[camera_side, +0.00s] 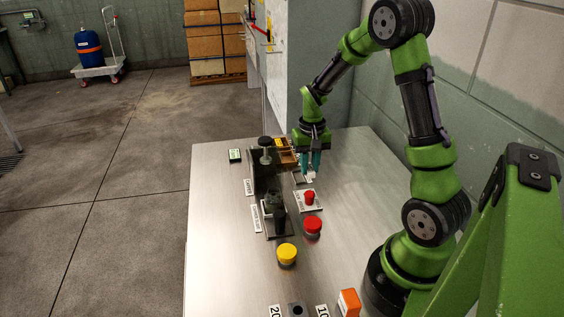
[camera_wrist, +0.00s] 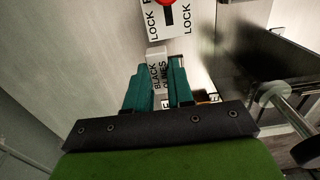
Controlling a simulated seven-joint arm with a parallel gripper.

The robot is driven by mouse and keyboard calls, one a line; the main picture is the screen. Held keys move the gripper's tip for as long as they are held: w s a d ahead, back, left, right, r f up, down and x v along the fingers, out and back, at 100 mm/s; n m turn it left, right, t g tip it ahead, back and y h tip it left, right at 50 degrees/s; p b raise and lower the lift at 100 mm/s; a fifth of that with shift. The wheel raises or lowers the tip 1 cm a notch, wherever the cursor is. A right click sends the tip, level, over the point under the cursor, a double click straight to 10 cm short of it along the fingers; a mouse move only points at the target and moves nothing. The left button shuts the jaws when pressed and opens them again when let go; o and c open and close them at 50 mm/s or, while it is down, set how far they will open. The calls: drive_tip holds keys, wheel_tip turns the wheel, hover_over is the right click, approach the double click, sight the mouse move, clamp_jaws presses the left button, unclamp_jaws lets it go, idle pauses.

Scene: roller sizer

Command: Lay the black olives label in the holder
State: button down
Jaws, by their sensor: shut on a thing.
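My gripper (camera_side: 311,163) points down over the far part of the steel table, just right of a small wooden box (camera_side: 285,151). Its teal fingers are shut on the white black olives label (camera_wrist: 155,70), whose printed words show beside the left finger in the wrist view, where my gripper (camera_wrist: 166,67) also shows. In the side view, a small white piece of the label (camera_side: 312,175) shows at the fingertips. The fingers hide part of the label. I cannot tell which part is the label holder.
A red knob on a white lock plate (camera_side: 309,201) stands close in front of my gripper. A dark machine with upright posts (camera_side: 268,175) is to the left. Red (camera_side: 313,224) and yellow (camera_side: 287,253) buttons stand nearer.

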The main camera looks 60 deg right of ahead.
drive_tip(key=shift+s+a, duration=0.3)
drive_tip(key=shift+s, duration=0.2)
drive_tip(key=shift+d+f, duration=0.1)
drive_tip(key=r, duration=0.2)
hover_over(299, 178)
drive_tip(key=shift+w+d+f, duration=0.1)
drive_tip(key=shift+w+f, duration=0.05)
drive_tip(key=shift+f, duration=3)
drive_tip(key=c, duration=0.5)
unclamp_jaws()
drive_tip(key=shift+r, duration=0.15)
